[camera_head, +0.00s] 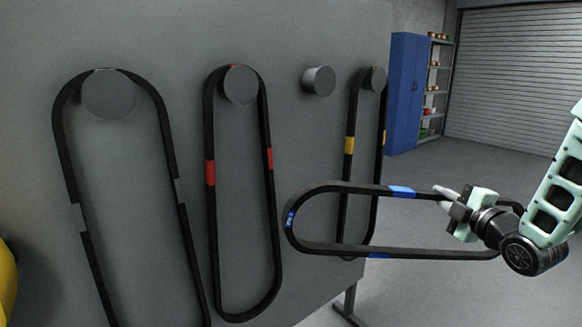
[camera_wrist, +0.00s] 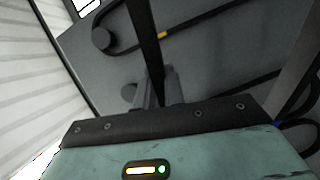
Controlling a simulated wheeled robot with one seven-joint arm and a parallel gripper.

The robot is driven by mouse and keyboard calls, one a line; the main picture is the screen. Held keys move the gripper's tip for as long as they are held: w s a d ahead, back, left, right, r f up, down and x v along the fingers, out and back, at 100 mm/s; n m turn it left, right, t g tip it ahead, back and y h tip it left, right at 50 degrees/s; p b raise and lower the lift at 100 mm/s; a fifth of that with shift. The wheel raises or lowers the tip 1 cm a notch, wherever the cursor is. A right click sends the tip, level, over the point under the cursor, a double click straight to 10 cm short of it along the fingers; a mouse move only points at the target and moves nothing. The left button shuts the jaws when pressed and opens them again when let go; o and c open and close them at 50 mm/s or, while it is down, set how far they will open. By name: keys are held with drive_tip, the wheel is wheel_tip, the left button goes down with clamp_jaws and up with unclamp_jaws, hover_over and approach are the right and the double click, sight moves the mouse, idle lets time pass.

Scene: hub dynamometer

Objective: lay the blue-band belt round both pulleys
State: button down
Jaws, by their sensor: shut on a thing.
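The blue-band belt (camera_head: 345,186) is a long black loop with blue bands. In the head view it hangs in the air, roughly level, stretching left from my gripper (camera_head: 452,199) in front of the grey board. My gripper is shut on the belt's upper run, toward its right end. Part of that right end is hidden behind my gripper and wrist. In the wrist view the belt (camera_wrist: 146,35) is a dark strip running up from between the fingers (camera_wrist: 155,88). I cannot identify the two pulleys in either view.
The grey board (camera_head: 190,35) has round pegs. A grey-marked belt (camera_head: 165,125), a red-band belt (camera_head: 264,125) and a yellow-band belt (camera_head: 351,120) hang there. One peg (camera_head: 318,81) is bare. A blue cabinet (camera_head: 408,90) and shelves stand behind; the floor at right is clear.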

drive_tip(key=f+m+h+p, duration=0.1)
drive_tip(key=f, duration=0.1)
drive_tip(key=a+f+m+h+p, duration=0.1)
drive_tip(key=f+h, duration=0.1)
drive_tip(key=f, duration=0.1)
drive_tip(key=a+f+m+h+p, duration=0.1)
drive_tip(key=f, duration=0.1)
drive_tip(key=shift+w+f+t+h, duration=0.1)
drive_tip(key=shift+f+t+h, duration=0.1)
drive_tip(key=shift+t+h, duration=0.1)
drive_tip(key=shift+a+f, duration=0.15)
drive_tip(key=shift+f, duration=0.3)
